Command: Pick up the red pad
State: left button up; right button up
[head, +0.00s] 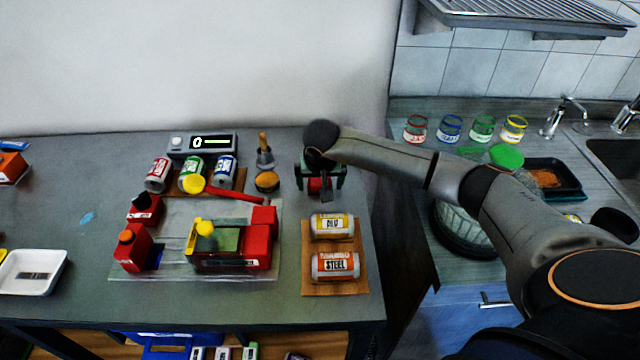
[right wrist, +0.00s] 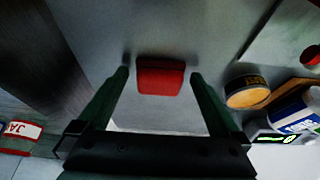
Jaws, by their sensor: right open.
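The red pad (right wrist: 160,77) lies on the grey table, between the fingertips of my right gripper (right wrist: 160,73) in the right wrist view. A gap shows on each side of it, so the fingers are apart from it. In the head view the red pad (head: 314,185) is partly hidden under my right gripper (head: 320,182), near the table's back right. My right gripper is open and points down with nothing held. My left gripper is not in view.
Left of my right gripper stand a brush (head: 265,158) and a round tin (head: 267,181). Cans labelled ALU (head: 333,226) and STEEL (head: 335,265) lie on a brown board (head: 320,290) in front. A red-and-green machine (head: 232,248) stands left. The table's right edge is close.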

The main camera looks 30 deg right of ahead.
jog(key=shift+c, duration=0.4)
jog(key=c, duration=1.2)
jog(key=shift+o, duration=0.2)
jog(key=shift+r, duration=0.15)
jog(key=shift+r, duration=0.5)
jog(key=s+a+r+b, duration=0.2)
jog(key=s+a+r, duration=0.6)
jog(key=a+r, duration=0.3)
jog(key=shift+s+a+r, duration=0.15)
jog(key=shift+a+r, duration=0.05)
jog(key=shift+r, duration=0.2)
